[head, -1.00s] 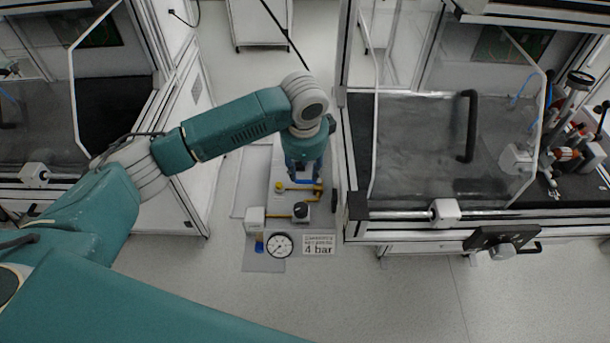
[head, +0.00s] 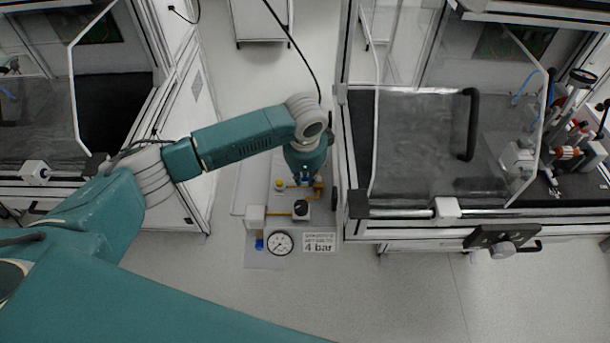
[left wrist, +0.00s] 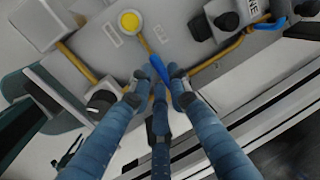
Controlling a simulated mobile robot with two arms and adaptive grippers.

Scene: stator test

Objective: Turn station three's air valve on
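The air panel (head: 252,185) lies low in the gap between two enclosures, with yellow pipes (head: 278,214) on it. In the left wrist view a blue valve lever (left wrist: 158,68) lies on a yellow pipe and slants between my fingertips. My left gripper (head: 305,180) points down over the panel's upper right part; its fingers also show in the left wrist view (left wrist: 158,78). The fingertips stand apart on both sides of the lever, with a small gap visible on its left. Contact on its right cannot be told. The lever's lower end is partly hidden by the fingers. My right gripper is not in view.
A round gauge (head: 280,244), a "4 bar" sign (head: 319,242) and a black knob (head: 301,209) sit toward the panel's near end. A yellow button (left wrist: 130,22) is near the lever. The right enclosure's frame (head: 355,205) stands close to the panel. Floor in front is clear.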

